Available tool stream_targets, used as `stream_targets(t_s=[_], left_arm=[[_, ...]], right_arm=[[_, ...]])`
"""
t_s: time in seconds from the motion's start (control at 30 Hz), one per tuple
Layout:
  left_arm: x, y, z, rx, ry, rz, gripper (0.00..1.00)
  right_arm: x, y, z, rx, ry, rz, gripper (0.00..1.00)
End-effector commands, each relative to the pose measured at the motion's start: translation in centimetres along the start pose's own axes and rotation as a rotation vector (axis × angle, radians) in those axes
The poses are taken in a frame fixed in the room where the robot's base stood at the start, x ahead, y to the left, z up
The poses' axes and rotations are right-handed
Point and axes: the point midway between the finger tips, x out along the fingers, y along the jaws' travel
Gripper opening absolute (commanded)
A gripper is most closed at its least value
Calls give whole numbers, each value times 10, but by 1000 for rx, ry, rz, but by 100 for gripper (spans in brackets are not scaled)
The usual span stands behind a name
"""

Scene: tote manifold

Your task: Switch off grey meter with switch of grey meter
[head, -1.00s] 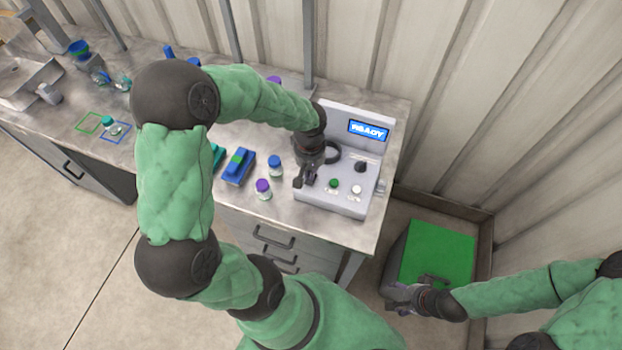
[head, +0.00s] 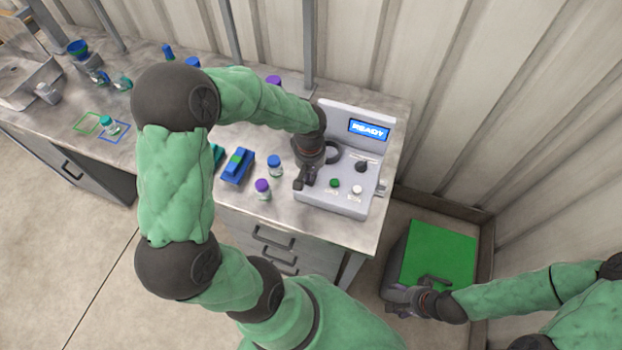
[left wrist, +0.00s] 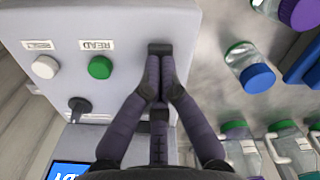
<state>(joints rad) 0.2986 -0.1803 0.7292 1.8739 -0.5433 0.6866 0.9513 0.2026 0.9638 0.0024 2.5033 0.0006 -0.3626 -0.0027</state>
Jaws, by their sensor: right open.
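The grey meter (head: 330,201) stands at the right end of the bench, with its screen (head: 369,130) lit and reading READY. Its front panel (left wrist: 75,20) fills the upper left of the left wrist view, with a green READ button (left wrist: 100,67), a white button (left wrist: 45,67) and a black knob (left wrist: 79,106). A small dark block (left wrist: 160,48), apparently the switch, lies at my left fingertips; whether they touch it is unclear. My left gripper (head: 303,181) is shut with its fingers together, nothing visible between them. My right gripper (head: 396,300) is open, low beside the green-topped bin.
A green-topped bin (head: 440,252) is on the floor to the right. A corrugated wall (head: 480,100) rises behind.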

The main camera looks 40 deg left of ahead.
Motion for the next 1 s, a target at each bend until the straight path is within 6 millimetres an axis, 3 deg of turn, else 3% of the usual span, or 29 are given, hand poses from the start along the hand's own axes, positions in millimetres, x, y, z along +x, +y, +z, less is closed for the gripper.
stream_targets(t_s=[1.0], left_arm=[[14, 0, 0, 0, 0, 0, 0]], right_arm=[[11, 4, 0, 0, 0, 0, 69]])
